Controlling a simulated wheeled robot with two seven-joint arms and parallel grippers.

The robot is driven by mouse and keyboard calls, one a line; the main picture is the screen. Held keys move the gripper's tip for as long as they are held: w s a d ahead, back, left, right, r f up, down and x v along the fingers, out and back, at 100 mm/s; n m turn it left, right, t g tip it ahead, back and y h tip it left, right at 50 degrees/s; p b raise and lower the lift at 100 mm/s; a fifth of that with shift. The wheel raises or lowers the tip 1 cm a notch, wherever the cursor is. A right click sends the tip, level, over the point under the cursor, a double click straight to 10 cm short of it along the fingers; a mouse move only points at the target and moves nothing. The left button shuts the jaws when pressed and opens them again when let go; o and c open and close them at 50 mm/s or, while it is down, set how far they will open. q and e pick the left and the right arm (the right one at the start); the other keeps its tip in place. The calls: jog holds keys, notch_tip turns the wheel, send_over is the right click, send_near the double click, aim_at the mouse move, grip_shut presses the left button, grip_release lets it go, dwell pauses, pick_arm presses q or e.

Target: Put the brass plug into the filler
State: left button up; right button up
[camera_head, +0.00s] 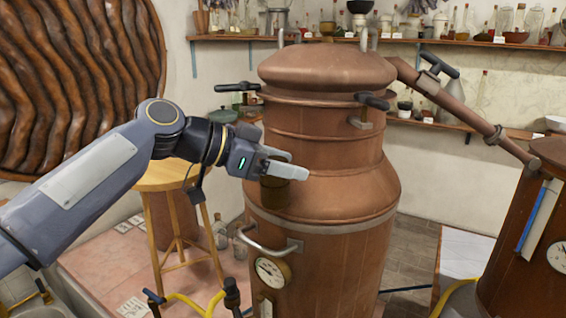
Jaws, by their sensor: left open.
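A large copper still (335,185) stands in the middle of the view. A short dark brass cylinder (276,194), which looks like the filler, rises from its left shoulder. My left gripper (290,169) is open just above this cylinder, its pale fingers pointing right and overlapping its top. I cannot tell whether the brass plug is in the cylinder or between the fingers, because the fingers hide its top. A small brass piece (327,31) sits on top of the still's dome; I cannot tell what it is. My right gripper is out of view.
A wooden stool (170,178) stands left of the still. Black-handled clamps (372,101) and a metal handle (268,247) stick out from the still. A copper pipe (470,118) slopes right to another copper vessel (525,230). Shelves with bottles (515,42) line the back wall.

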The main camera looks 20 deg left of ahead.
pick_arm(q)
jog(key=shift+w+a+r, duration=0.15)
jog(key=shift+a, duration=0.2)
jog(key=b+v, duration=0.1)
jog(key=v, duration=0.6)
jog(key=shift+s, duration=0.4)
jog(key=s+d+f+n+g+y, duration=0.1)
jog(key=s+f, duration=0.4)
jog(key=f, duration=0.6)
jog(key=s+d+f+n+g+y, duration=0.1)
jog(key=s+f+n, duration=0.5)
jog(key=f, duration=0.6)
jog(key=s+d+f+n+g+y, duration=0.1)
jog(key=s+d+f+n+y, duration=0.2)
jog(key=s+f, duration=0.3)
notch_tip(320, 180, down, 5)
jog(key=shift+f+n+g+y, duration=0.15)
jog(key=shift+n+g+y, duration=0.15)
jog(key=shift+n+y, duration=0.25)
